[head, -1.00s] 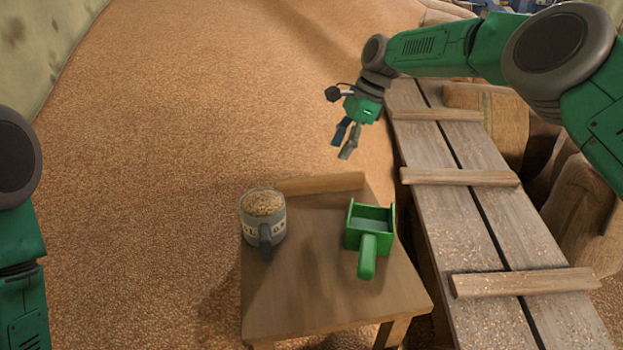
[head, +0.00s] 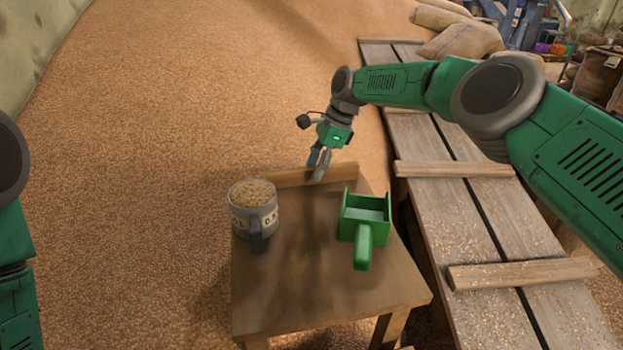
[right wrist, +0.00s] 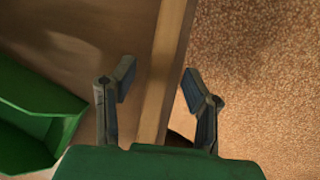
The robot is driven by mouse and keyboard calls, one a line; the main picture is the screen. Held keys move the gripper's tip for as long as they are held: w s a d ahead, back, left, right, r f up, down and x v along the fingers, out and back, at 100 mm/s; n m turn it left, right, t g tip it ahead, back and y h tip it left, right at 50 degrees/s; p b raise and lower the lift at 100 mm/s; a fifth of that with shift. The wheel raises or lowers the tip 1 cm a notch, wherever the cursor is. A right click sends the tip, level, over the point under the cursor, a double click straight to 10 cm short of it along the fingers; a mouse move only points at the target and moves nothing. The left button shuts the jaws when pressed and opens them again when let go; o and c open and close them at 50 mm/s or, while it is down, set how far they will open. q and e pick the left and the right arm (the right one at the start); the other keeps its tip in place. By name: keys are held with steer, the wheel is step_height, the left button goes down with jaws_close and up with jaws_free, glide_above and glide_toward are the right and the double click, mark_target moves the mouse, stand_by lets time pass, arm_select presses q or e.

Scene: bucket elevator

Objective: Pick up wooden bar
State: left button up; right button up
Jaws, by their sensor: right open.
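The wooden bar (head: 342,174) lies along the far edge of the small wooden table (head: 300,290). My right gripper (head: 319,172) is open at the bar, near its middle in the head view, and hides part of it. In the right wrist view the bar (right wrist: 163,75) runs between the two open fingers (right wrist: 157,88), with a finger on each side. I cannot tell whether either finger touches it. My left gripper is out of view; only part of my left arm shows at the left edge.
A mug full of grain (head: 254,212) stands at the table's left. A green scoop (head: 364,222) lies at the right, its handle toward me; it also shows in the right wrist view (right wrist: 35,110). A plank walkway (head: 480,220) runs along the right. Grain (head: 180,150) covers the floor.

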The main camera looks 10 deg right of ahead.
step_height(320, 180, down, 2)
steer(key=shift+w+a+f, duration=0.1)
steer(key=shift+f, duration=0.1)
steer(key=shift+a+r, duration=0.1)
steer(key=shift+a, duration=0.2)
jaws_close()
steer(key=shift+d+r, duration=0.1)
